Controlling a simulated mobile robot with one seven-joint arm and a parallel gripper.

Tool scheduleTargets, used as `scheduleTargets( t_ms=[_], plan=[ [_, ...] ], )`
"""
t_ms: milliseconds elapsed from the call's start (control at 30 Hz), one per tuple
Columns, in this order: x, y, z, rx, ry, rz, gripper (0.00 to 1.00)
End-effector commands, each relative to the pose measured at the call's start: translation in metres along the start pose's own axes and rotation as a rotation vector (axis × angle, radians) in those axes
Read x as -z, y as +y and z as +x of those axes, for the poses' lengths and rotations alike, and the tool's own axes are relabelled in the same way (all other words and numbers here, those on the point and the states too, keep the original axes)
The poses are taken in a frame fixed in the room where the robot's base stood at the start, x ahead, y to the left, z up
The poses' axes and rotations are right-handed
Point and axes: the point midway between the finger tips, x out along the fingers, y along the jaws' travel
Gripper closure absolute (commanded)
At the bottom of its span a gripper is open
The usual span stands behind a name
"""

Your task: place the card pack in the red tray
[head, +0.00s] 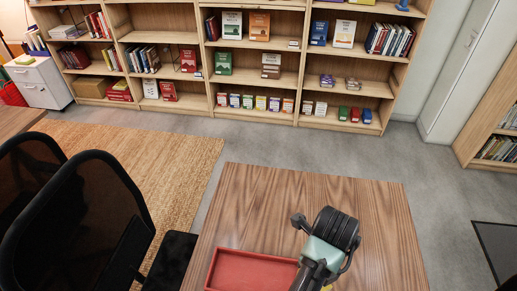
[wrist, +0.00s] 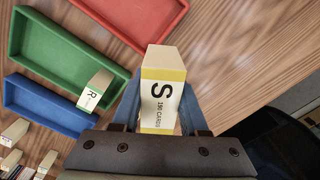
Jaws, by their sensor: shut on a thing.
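My gripper (wrist: 160,108) is shut on a card pack (wrist: 161,92), with one blue finger on each side of it. The pack is white and yellow with a tan end and is marked "S" and "190 CARDS". In the head view the red tray (head: 220,279) lies at the table's lower middle. My arm stands over its right side there and hides the fingers. The pack's height above the table is unclear.
A green tray (wrist: 58,22) and a blue tray (wrist: 45,122) lie left of the red one in the wrist view. Another pack marked "R" (wrist: 95,92) is near them, with several more at lower left. The wooden table (head: 290,195) is bare behind. Black chairs (head: 95,215) stand left.

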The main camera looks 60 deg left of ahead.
Motion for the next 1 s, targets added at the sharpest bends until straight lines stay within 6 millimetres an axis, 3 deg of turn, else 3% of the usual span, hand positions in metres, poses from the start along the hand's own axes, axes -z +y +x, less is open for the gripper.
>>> scheduleTargets(
  t_ms=[200,433,567,800,1000],
  plan=[
    [-0.034,0.015,0.007,0.0,-0.002,0.31,1.0],
    [-0.055,0.026,0.01,-0.001,-0.003,0.534,1.0],
    [-0.06,0.03,0.013,-0.002,-0.001,0.588,1.0],
    [-0.06,0.031,0.055,-0.004,0.002,0.6,1.0],
    [-0.06,0.03,0.076,-0.003,-0.001,0.599,1.0]
  ],
)
